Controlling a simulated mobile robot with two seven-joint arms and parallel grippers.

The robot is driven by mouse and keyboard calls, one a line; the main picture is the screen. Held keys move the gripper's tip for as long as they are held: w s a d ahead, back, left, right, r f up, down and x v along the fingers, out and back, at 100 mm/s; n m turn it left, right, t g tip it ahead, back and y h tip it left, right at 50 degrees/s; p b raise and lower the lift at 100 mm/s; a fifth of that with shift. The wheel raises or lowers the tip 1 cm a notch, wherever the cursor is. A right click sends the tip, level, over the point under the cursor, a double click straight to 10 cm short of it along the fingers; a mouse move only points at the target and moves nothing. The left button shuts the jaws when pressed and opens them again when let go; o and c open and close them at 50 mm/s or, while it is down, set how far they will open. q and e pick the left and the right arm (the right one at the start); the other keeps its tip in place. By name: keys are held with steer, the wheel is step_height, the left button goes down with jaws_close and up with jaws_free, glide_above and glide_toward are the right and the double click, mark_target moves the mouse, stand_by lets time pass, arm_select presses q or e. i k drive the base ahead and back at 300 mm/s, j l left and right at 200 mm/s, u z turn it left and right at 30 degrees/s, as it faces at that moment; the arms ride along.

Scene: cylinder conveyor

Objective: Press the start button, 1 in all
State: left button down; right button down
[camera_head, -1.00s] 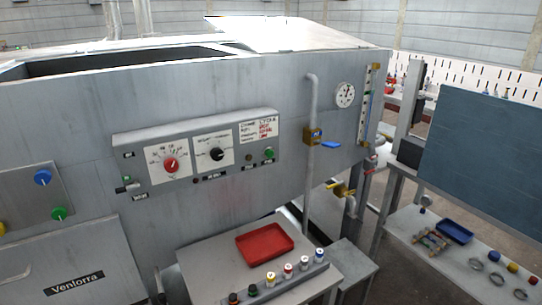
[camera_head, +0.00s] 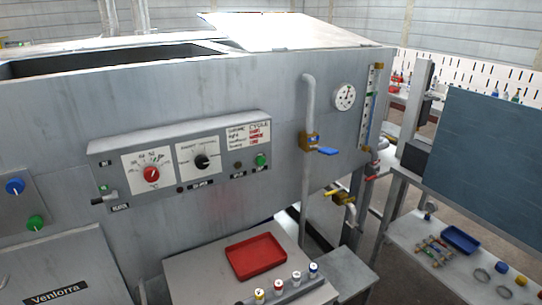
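A control panel (camera_head: 215,136) is fixed to the front of a large grey machine. It carries a red dial (camera_head: 151,174), a black dial (camera_head: 202,162) and a written cycle card (camera_head: 248,135). A round green button (camera_head: 261,160) is at its right end, with a small dark round part (camera_head: 238,166) to its left. The labels beneath are too small to read, so I cannot confirm which is the start button. A blue knob (camera_head: 15,186) and a green knob (camera_head: 35,222) sit on another plate at the left. Neither of my grippers is in view.
A table below the panel holds a red tray (camera_head: 256,257) and several small capped cylinders. A pipe with a blue-handled valve (camera_head: 327,151) and a gauge (camera_head: 345,96) stand right of the panel. Another bench with a blue tray (camera_head: 460,239) is at the right.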

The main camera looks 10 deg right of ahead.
mark_target(261, 160)
steer(key=i+l, duration=0.45)
steer(key=i+l+u, duration=0.1)
steer(key=i+l, duration=0.3)
steer(key=l, duration=0.25)
steer(key=u, duration=1.1)
